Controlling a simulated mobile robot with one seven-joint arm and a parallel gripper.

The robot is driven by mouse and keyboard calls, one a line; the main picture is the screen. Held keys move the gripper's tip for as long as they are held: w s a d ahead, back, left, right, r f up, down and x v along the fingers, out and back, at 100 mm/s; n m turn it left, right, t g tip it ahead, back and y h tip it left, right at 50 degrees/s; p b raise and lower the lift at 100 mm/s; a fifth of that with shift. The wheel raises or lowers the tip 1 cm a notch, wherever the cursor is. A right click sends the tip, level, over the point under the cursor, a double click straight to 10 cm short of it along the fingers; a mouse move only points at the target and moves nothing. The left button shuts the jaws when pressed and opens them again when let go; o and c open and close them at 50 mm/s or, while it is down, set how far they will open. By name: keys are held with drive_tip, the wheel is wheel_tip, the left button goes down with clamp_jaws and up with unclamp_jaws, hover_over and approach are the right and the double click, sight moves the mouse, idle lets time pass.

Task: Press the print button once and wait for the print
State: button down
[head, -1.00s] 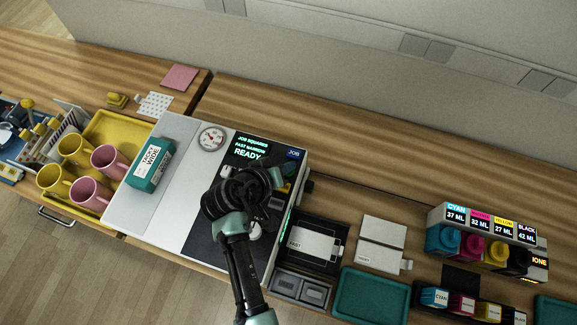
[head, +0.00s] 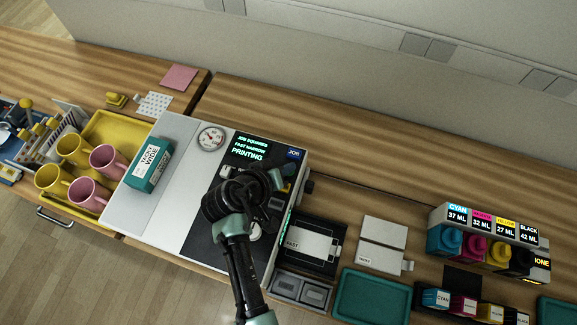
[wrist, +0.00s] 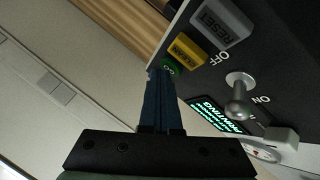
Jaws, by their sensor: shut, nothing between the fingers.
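The printer (head: 155,205) is a white and black machine on the wooden counter. Its display (head: 250,147) reads "JOB SQUARES, FAST NARROW, PRINTING", and "PRINTING" also shows on the display in the wrist view (wrist: 212,112). In the wrist view, a small green button (wrist: 170,66) sits beside a yellow CLEAN button (wrist: 188,49) and a grey RESET button (wrist: 222,22). My gripper (wrist: 158,76) is shut and empty, its tips right at the green button and partly covering it. I cannot tell whether they touch. In the head view my gripper and wrist hide much of the panel.
A metal toggle switch (wrist: 238,95) marked OFF and ON stands close to my fingers. A teal box (head: 151,165) lies on the printer's left part. A yellow tray (head: 120,122) with several mugs is left; ink bottles (head: 443,240) and a teal tray (head: 372,297) are right.

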drive_tip(key=shift+r+p, duration=0.85)
wheel_tip(320, 180, up, 5)
drive_tip(key=p, duration=0.4)
drive_tip(key=shift+p, duration=0.3)
idle(0.6)
